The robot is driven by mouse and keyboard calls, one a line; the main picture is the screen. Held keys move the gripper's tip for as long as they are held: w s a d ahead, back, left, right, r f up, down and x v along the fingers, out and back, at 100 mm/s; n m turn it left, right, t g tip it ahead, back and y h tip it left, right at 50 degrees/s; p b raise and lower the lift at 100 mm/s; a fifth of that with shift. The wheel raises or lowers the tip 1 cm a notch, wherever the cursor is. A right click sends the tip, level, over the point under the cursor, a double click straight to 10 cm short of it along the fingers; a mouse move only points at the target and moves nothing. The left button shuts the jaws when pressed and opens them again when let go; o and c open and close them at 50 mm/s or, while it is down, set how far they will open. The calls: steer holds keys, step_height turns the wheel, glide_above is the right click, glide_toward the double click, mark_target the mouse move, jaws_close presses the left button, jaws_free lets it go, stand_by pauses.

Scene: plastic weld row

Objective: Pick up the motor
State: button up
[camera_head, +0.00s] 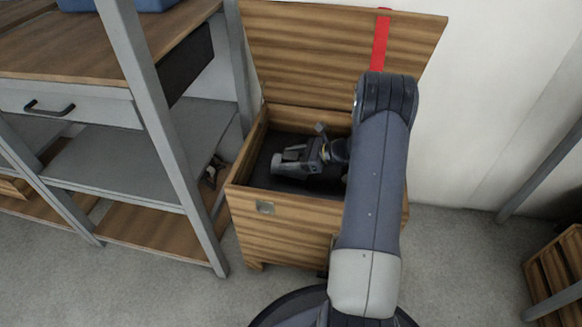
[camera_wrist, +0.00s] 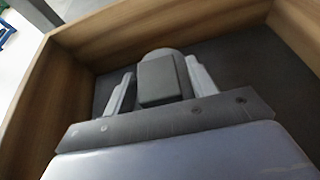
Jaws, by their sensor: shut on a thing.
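The motor is a grey, box-like part with a rounded end, and it shows between the fingers in the wrist view (camera_wrist: 163,80). My gripper (camera_head: 295,160) is inside an open wooden chest (camera_head: 290,225) and is shut on the motor. In the wrist view one light grey finger of my gripper (camera_wrist: 162,90) lies along each side of the motor. In the head view the motor is small and mostly hidden by my gripper. I cannot tell whether it touches the chest's dark floor (camera_wrist: 240,65).
The chest's raised lid (camera_head: 300,50) with a red strap (camera_head: 381,40) leans back near the white wall. Chest walls surround my gripper. A shelving unit (camera_head: 130,150) stands close on the left. A wooden crate (camera_head: 558,275) is at the right. Floor between is clear.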

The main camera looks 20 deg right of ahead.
jaws_close()
steer(key=shift+r, duration=0.1)
stand_by(0.3)
